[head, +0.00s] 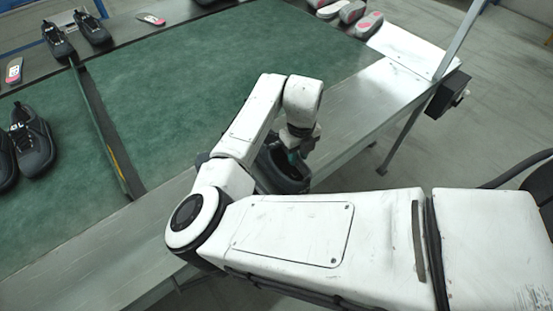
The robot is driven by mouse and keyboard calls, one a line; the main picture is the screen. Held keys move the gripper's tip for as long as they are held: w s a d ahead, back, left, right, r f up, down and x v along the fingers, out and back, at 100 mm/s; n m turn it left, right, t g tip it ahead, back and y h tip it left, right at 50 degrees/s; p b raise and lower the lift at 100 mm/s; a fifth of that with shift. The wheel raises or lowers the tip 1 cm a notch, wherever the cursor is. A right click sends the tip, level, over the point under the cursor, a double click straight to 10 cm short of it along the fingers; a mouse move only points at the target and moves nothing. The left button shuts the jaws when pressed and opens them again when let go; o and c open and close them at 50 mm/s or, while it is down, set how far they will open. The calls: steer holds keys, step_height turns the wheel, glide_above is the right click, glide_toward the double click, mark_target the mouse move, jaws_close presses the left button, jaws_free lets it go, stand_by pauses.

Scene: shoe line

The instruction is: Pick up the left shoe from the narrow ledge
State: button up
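A dark shoe (283,178) sits on the narrow metal ledge (352,122) along the near edge of the green table. It is partly hidden behind my arm, and I cannot tell whether it is a left or a right shoe. My gripper (295,156) points down at the shoe's opening, close to it or touching it. The fingers are largely hidden by the wrist and the shoe, so their opening does not show.
The green table surface (210,75) is mostly clear. A pair of black shoes (32,145) stands at its left edge, another pair (75,36) at the far left. Pink-and-grey soles (350,13) lie at the far edge. A metal post (458,40) rises at the right.

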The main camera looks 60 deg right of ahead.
jaws_close()
steer(key=shift+r, duration=0.1)
stand_by(1.0)
